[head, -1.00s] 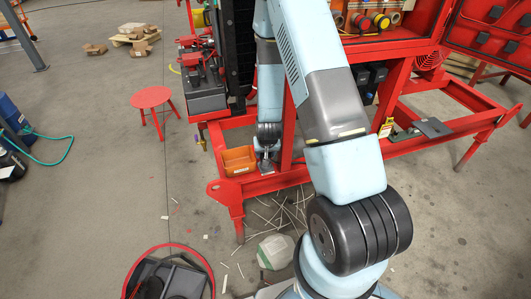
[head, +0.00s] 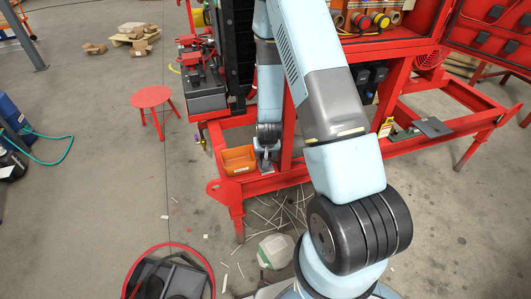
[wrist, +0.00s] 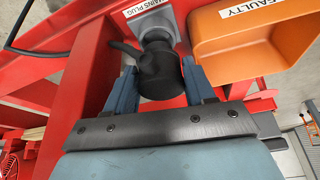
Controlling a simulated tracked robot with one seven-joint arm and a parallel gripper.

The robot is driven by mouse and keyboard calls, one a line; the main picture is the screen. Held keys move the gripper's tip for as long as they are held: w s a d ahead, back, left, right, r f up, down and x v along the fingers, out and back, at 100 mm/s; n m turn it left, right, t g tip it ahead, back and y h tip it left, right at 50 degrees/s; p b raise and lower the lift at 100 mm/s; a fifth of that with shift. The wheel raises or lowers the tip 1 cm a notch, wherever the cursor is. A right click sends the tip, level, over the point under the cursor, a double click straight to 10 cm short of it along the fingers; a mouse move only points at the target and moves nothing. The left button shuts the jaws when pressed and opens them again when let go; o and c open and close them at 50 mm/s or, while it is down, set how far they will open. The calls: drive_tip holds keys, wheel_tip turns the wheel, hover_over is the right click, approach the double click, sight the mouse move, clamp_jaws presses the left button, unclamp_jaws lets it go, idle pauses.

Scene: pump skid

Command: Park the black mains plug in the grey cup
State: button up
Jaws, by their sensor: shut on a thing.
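The black mains plug (wrist: 160,72) is between the two blue fingers of my gripper (wrist: 161,88) in the wrist view, and the gripper is shut on it. A black lead leaves the plug to the left. The grey cup (wrist: 178,17), beside a white "MAINS PLUG" label, is just beyond the plug at the top of the view. The plug overlaps the cup's near side; I cannot tell how far, if at all, it is inside. In the head view my gripper (head: 264,160) is low over the red frame beside the orange bin, and the plug is too small to make out.
An orange bin (wrist: 245,45) labelled "FAULTY" is close to the right of the plug; it also shows in the head view (head: 239,159). Red frame beams (head: 280,180) surround the gripper. A red stool (head: 151,97) stands on the floor to the left, with open floor around it.

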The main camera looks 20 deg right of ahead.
drive_tip(key=shift+f, duration=1.15)
idle(0.4)
drive_tip(key=o, duration=1.3)
drive_tip(key=shift+c, duration=0.2)
drive_tip(key=shift+s+r, duration=0.1)
drive_tip(key=shift+r, duration=0.05)
drive_tip(key=d+v, duration=0.1)
drive_tip(key=v, duration=1.2)
drive_tip(key=shift+a+r, duration=0.25)
drive_tip(key=shift+a, duration=0.25)
